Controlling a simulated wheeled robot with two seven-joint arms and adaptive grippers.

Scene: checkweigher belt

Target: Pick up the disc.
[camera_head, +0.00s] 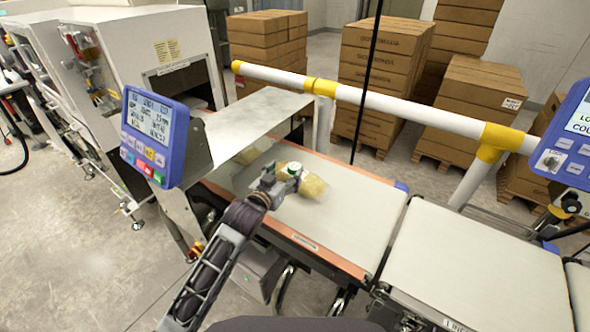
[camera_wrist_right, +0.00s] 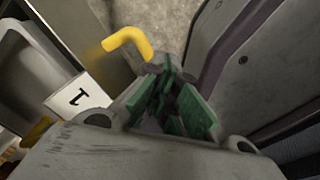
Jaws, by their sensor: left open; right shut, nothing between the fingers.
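My left gripper (camera_head: 283,173) reaches in over the pale conveyor belt (camera_head: 345,212), with green showing at its fingers. It is open. A small whitish rounded shape shows at its fingertips; I cannot tell whether this is the disc or part of the gripper. No disc can be made out clearly elsewhere. A yellowish clear bag (camera_head: 313,186) lies on the belt just right of the fingers, partly hidden by them. My right gripper (camera_wrist_right: 168,105) shows in the right wrist view with its green fingers together and nothing between them.
Another yellowish bag (camera_head: 247,156) lies by the metal cover (camera_head: 258,122). A blue display panel (camera_head: 150,137) stands left of the belt. A white and yellow rail (camera_head: 380,98) runs behind it. A second belt (camera_head: 475,262) on the right is clear. A yellow bent bar (camera_wrist_right: 128,42) is near my right gripper.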

